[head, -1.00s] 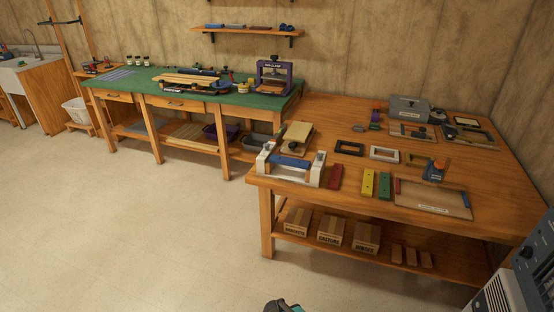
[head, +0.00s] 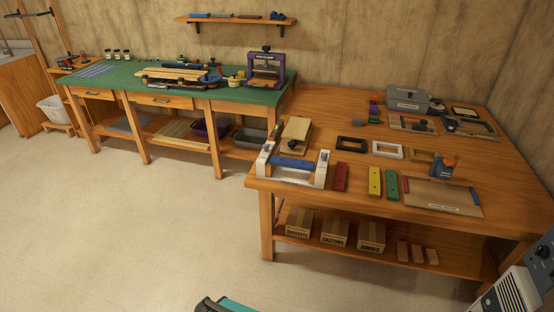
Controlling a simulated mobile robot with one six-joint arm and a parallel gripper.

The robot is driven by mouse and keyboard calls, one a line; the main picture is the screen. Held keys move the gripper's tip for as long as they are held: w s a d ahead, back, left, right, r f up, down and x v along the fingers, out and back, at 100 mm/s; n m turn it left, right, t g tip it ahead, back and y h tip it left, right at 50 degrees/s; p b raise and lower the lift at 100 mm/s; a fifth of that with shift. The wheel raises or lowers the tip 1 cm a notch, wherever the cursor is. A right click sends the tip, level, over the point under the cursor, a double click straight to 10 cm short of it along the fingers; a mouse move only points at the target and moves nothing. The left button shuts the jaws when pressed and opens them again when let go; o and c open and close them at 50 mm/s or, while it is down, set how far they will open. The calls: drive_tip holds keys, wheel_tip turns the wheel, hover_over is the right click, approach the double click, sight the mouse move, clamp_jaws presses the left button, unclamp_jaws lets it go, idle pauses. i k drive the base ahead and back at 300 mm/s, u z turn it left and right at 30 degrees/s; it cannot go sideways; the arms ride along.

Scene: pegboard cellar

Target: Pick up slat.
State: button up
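Several flat bars that could be the slat lie on the wooden bench (head: 330,112): a red bar (head: 341,177), a yellow bar (head: 375,182) and a green bar (head: 391,186), side by side near the front edge. A blue bar (head: 293,163) lies across a white-ended fixture (head: 265,164) left of them. I cannot tell which is meant. My gripper's fingers are not in view. A dark and teal piece, apparently part of my arm, shows at the bottom edge, well short of the bench.
A panel with coloured ends (head: 442,208) lies right of the green bar. Black (head: 351,144) and white (head: 388,149) frames lie behind. Cartons (head: 336,232) stand on the lower shelf. A green-topped bench (head: 120,78) stands back left. The floor (head: 130,230) in front is clear.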

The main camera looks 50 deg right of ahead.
sight(277, 160)
drive_tip(key=u, duration=0.2)
drive_tip(key=i, duration=1.25)
drive_tip(key=z, duration=0.05)
